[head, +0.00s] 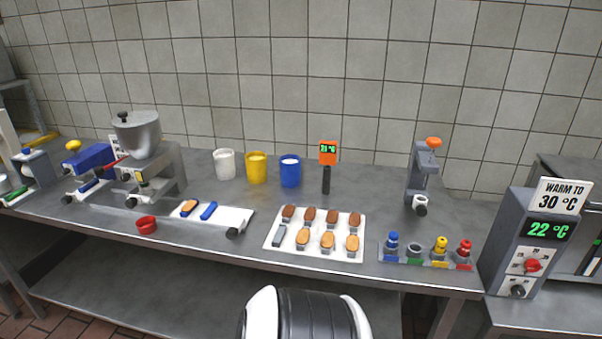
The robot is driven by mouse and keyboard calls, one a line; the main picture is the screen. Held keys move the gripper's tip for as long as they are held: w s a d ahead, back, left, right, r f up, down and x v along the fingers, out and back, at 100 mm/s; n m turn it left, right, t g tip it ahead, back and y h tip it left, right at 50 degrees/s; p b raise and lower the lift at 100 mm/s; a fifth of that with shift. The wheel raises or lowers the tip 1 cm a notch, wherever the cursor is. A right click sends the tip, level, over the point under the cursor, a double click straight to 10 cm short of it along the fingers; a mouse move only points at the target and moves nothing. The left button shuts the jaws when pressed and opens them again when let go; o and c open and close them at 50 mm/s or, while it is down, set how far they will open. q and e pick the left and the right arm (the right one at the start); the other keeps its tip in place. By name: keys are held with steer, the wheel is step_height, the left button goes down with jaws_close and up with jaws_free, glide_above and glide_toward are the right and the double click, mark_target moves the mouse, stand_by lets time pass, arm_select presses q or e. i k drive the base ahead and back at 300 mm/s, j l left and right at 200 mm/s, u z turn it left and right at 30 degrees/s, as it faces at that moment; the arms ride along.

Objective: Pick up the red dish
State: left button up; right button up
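The red dish (147,225) is small and round and stands upright on the grey metal counter, near its front edge at the left of the head view. Its inside looks empty. It stands just left of a white board, apart from it. Neither of my grippers shows in the head view.
A white tray (273,243) of brown pieces lies right of centre. White, yellow and blue cups (290,172) stand at the back.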

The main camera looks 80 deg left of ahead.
mark_target(145, 224)
steer(key=u, duration=3.8)
